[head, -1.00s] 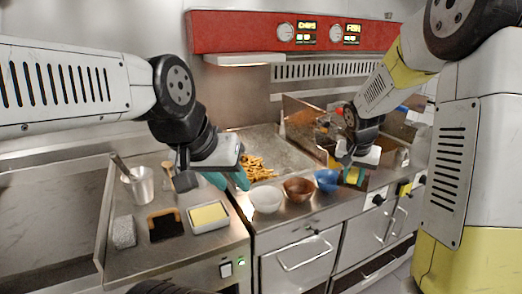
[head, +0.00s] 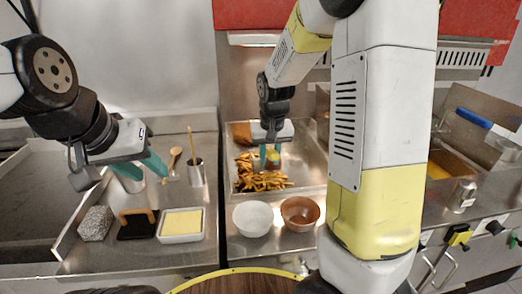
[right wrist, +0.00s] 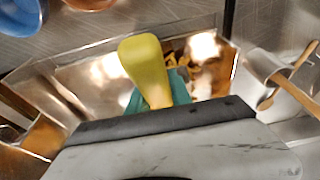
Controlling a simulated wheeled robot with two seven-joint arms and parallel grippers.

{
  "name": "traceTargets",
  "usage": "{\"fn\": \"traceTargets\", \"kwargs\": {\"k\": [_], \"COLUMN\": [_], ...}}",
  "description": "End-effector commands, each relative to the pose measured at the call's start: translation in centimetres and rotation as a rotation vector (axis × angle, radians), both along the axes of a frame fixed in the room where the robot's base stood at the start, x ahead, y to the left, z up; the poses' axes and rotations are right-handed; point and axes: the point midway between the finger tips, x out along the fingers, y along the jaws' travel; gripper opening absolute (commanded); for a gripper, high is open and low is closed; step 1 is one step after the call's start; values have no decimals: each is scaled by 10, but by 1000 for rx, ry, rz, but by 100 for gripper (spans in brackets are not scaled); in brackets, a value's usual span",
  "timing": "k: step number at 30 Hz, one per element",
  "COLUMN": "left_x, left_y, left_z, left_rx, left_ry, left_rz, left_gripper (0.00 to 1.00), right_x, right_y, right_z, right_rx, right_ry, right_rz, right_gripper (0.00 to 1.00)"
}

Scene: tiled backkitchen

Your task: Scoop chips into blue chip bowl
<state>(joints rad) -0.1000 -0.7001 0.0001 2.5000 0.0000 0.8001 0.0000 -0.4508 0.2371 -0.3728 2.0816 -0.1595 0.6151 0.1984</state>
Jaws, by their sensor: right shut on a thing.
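Chips (head: 262,178) lie heaped in the metal chip tray (head: 310,168) at the back; some also show in the right wrist view (right wrist: 178,62). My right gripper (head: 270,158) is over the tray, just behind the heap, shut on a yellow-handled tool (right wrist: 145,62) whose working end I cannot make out. The blue chip bowl (right wrist: 20,22) shows at the top left of the right wrist view; my right arm hides it in the head view. My left gripper (head: 145,170) is open and empty above the left counter, by the metal pots.
A white bowl (head: 252,219) and a brown bowl (head: 299,213) stand on the ledge before the tray. The left counter holds a butter tray (head: 182,224), a black-based brush (head: 137,225), a grey block (head: 96,223) and a metal pot (head: 196,174). A fryer (head: 455,165) is at right.

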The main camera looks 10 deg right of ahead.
Motion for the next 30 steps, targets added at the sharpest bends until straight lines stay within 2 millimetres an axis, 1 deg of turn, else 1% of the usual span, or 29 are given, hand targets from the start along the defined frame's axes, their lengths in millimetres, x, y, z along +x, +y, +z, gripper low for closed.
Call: {"fn": "traceTargets", "kwargs": {"k": [25,30], "left_x": [0,0], "left_y": [0,0], "left_z": [0,0], "left_rx": [0,0], "left_ry": [0,0], "left_rz": [0,0], "left_gripper": [36,36], "right_x": [9,26], "right_y": [-1,-1], "right_z": [-83,-90], "right_rx": [-1,-1], "right_ry": [1,-18], "right_rz": [-2,-4], "right_gripper": [0,0]}}
